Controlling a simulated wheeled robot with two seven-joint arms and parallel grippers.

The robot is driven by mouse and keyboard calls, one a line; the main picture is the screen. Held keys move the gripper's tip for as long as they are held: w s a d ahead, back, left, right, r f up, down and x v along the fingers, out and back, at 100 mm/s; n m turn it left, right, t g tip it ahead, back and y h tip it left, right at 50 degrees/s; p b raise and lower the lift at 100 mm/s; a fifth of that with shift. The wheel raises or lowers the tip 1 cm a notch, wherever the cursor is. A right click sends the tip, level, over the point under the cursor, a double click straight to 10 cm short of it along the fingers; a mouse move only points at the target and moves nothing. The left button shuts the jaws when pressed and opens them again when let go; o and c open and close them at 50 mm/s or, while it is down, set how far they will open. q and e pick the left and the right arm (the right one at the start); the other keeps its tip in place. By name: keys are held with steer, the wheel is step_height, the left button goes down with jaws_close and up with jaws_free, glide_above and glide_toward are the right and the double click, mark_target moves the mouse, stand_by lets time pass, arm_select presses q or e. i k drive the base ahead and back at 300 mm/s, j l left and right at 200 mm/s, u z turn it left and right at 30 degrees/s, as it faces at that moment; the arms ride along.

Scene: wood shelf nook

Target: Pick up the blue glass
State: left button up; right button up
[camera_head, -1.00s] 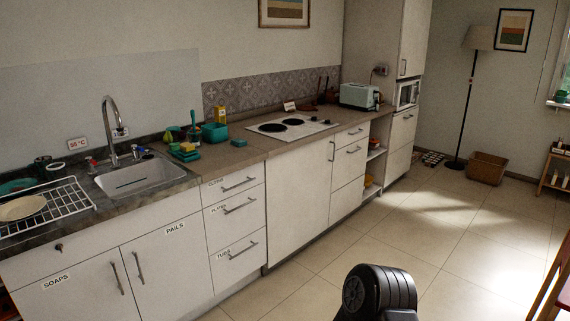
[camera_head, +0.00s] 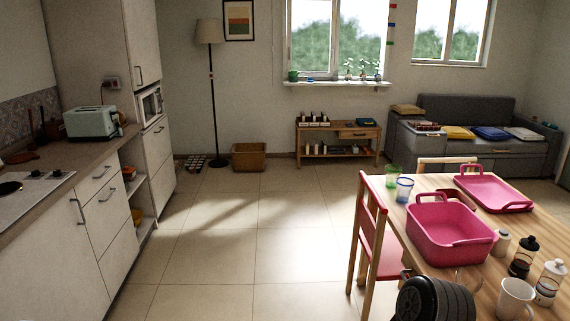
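A black rounded part of my arm shows at the bottom, in front of the table. Neither of my grippers can be made out in this view.
A red-backed chair (camera_head: 373,230) stands at the table's left side. A pink tray (camera_head: 493,191), small bottles (camera_head: 522,257) and a white mug (camera_head: 514,299) are on the table. The tiled floor (camera_head: 250,235) between counter and table is clear.

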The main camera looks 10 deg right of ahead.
mark_target(404, 191)
steer(key=i+l+z, duration=0.25)
steer(key=i, duration=0.85)
steer(key=i+j+z, duration=0.25)
steer(key=i, duration=0.85)
steer(key=i+l, duration=0.3)
steer(key=i, duration=0.15)
steer(key=j+u, duration=0.05)
